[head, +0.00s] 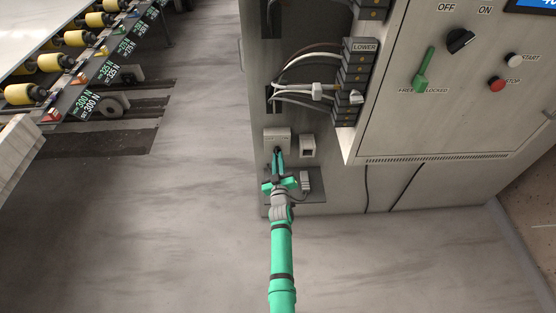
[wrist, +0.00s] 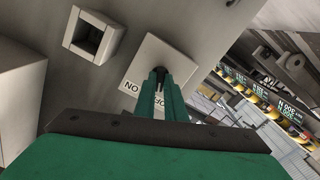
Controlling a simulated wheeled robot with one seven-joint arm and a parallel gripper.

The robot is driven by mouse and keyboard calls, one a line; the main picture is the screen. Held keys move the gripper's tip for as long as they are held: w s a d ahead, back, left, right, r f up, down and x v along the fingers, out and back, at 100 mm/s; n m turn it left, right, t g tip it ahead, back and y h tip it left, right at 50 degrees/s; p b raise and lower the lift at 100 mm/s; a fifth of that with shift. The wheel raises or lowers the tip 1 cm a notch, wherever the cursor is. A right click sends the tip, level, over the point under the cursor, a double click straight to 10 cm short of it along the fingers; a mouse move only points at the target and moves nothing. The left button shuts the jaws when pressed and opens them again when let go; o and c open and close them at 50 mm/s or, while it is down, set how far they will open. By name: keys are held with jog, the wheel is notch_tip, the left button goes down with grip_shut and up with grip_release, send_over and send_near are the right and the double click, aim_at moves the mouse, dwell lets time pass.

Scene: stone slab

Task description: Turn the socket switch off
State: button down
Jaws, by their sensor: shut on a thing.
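The socket switch (head: 277,137) is a pale square plate on the cabinet's lower left face. In the wrist view the switch plate (wrist: 178,53) shows a small dark part at its middle, mostly hidden by my fingertips. Printed letters show below it, partly covered by the fingers. My gripper (head: 278,152) reaches up to the plate, and its green fingers (wrist: 160,72) are closed together on the dark switch part. Which position the switch is in, I cannot tell. A square socket (head: 307,146) sits just right of the switch, and in the wrist view it is the hollow box (wrist: 90,35) at left.
A dark shelf (head: 312,196) with a small grey block (head: 305,181) lies close below my gripper. Cabled terminal blocks (head: 352,85) are above. The control panel (head: 425,120) juts out at right. A roller conveyor (head: 75,62) is far left; open floor lies between.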

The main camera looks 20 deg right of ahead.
jog(key=shift+d+r+n, duration=0.1)
jog(key=shift+r+n, duration=0.05)
jog(key=shift+n, duration=1.45)
jog(key=c, duration=1.8)
grip_release()
jog(key=shift+w, duration=0.1)
jog(key=v, duration=1.1)
jog(key=shift+w, duration=0.1)
